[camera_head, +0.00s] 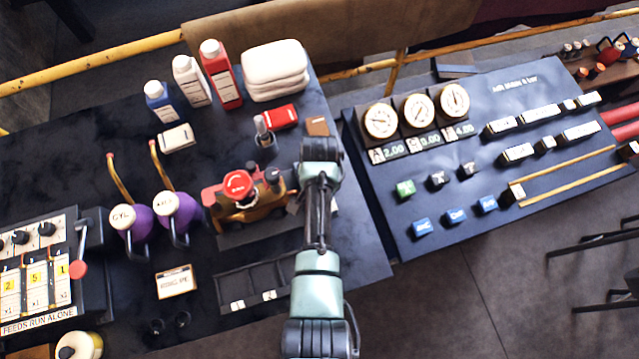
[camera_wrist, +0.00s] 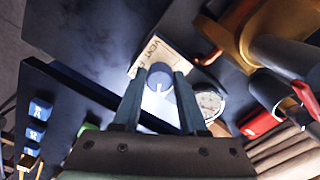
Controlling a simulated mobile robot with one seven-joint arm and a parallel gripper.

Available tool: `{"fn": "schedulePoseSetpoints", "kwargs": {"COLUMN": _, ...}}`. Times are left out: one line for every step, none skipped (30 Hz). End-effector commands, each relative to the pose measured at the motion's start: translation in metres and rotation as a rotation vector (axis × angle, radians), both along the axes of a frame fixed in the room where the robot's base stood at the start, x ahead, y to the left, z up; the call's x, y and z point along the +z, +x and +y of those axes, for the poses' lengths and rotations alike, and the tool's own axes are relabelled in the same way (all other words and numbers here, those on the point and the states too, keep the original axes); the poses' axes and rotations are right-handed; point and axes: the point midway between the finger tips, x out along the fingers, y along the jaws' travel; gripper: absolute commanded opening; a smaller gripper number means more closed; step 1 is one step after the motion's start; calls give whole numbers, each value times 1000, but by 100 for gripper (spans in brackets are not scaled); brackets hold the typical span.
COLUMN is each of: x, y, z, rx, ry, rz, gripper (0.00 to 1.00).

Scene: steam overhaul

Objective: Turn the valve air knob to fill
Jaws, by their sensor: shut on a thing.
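The valve air knob (camera_wrist: 160,74) is a round, blue-grey knob in the wrist view, beside a pale label plate (camera_wrist: 150,52) whose readable letters include "VENT". The rest of the label is hidden or cut by the knob and fingers. My gripper (camera_wrist: 157,92) is shut on the knob, one finger on each side of it. In the head view my arm reaches over the right part of the dark bench, and the knob and fingertips are hidden behind it. The knob's exact pointing direction cannot be told.
An orange valve body with a red top (camera_head: 238,185) stands close left of my arm. A red box (camera_head: 281,116), folded white cloths (camera_head: 274,70) and bottles (camera_head: 221,75) are behind. A black tray (camera_head: 262,285) lies in front. A gauge panel (camera_head: 480,140) stands to the right.

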Motion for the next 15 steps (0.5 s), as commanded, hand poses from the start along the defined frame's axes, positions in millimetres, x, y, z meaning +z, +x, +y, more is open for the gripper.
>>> {"fn": "schedulePoseSetpoints", "kwargs": {"x": 1, "y": 2, "z": 0, "rx": -2, "ry": 0, "rz": -4, "gripper": 0}}
{"fn": "schedulePoseSetpoints", "kwargs": {"x": 1, "y": 2, "z": 0, "rx": -2, "ry": 0, "rz": -4, "gripper": 0}}
{"fn": "schedulePoseSetpoints", "kwargs": {"x": 1, "y": 2, "z": 0, "rx": -2, "ry": 0, "rz": -4, "gripper": 45}}
{"fn": "schedulePoseSetpoints", "kwargs": {"x": 1, "y": 2, "z": 0, "rx": -2, "ry": 0, "rz": -4, "gripper": 51}}
{"fn": "schedulePoseSetpoints", "kwargs": {"x": 1, "y": 2, "z": 0, "rx": -2, "ry": 0, "rz": -4, "gripper": 56}}
{"fn": "schedulePoseSetpoints", "kwargs": {"x": 1, "y": 2, "z": 0, "rx": -2, "ry": 0, "rz": -4, "gripper": 63}}
{"fn": "schedulePoseSetpoints", "kwargs": {"x": 1, "y": 1, "z": 0, "rx": -1, "ry": 0, "rz": -4, "gripper": 69}}
{"fn": "schedulePoseSetpoints", "kwargs": {"x": 1, "y": 1, "z": 0, "rx": -1, "ry": 0, "rz": -3, "gripper": 72}}
{"fn": "schedulePoseSetpoints", "kwargs": {"x": 1, "y": 1, "z": 0, "rx": -1, "ry": 0, "rz": -3, "gripper": 72}}
{"fn": "schedulePoseSetpoints", "kwargs": {"x": 1, "y": 1, "z": 0, "rx": -1, "ry": 0, "rz": -3, "gripper": 72}}
{"fn": "schedulePoseSetpoints", "kwargs": {"x": 1, "y": 1, "z": 0, "rx": -1, "ry": 0, "rz": -3, "gripper": 72}}
{"fn": "schedulePoseSetpoints", "kwargs": {"x": 1, "y": 1, "z": 0, "rx": -1, "ry": 0, "rz": -1, "gripper": 72}}
{"fn": "schedulePoseSetpoints", "kwargs": {"x": 0, "y": 1, "z": 0, "rx": 0, "ry": 0, "rz": -1, "gripper": 72}}
{"fn": "schedulePoseSetpoints", "kwargs": {"x": 0, "y": 1, "z": 0, "rx": 0, "ry": 0, "rz": -1, "gripper": 72}}
{"fn": "schedulePoseSetpoints", "kwargs": {"x": 0, "y": 0, "z": 0, "rx": 0, "ry": 0, "rz": -1, "gripper": 72}}
